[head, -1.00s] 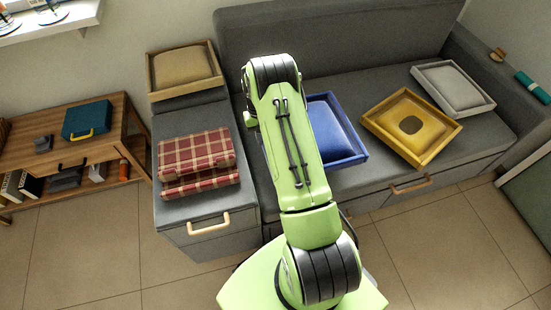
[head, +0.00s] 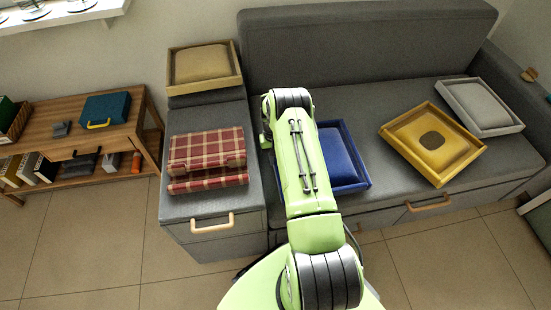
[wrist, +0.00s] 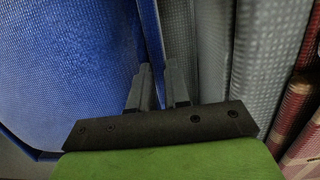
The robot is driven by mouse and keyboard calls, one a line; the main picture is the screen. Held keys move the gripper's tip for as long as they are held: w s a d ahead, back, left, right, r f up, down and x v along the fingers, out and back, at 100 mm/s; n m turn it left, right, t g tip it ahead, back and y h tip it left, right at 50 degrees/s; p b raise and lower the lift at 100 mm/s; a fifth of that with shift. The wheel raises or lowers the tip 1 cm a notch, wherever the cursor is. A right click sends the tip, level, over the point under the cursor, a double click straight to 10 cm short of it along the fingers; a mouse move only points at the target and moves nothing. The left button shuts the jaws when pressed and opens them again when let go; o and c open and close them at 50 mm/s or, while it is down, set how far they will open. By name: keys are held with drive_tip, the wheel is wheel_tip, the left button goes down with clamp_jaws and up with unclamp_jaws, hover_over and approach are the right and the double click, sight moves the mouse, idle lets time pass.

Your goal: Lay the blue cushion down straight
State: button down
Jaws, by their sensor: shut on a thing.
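The blue cushion (head: 341,158) has a raised blue rim and lies on the grey sofa seat, left of the yellow cushion (head: 436,140). My arm covers its left part in the head view. In the wrist view the blue cushion (wrist: 65,70) fills the left side, with its rim running down between my fingers. My gripper (wrist: 160,88) is shut on that rim, one finger on the blue side and the other on the grey side. My arm hides the gripper in the head view.
A grey-white cushion (head: 482,104) lies at the sofa's right end. A red plaid folded blanket (head: 207,155) lies on the grey side unit at left, with a tan cushion (head: 203,65) behind it. Bare grey seat (head: 385,100) shows behind the blue and yellow cushions.

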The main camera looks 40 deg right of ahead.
drive_tip(key=shift+f, duration=0.15)
drive_tip(key=c, duration=1.1)
unclamp_jaws()
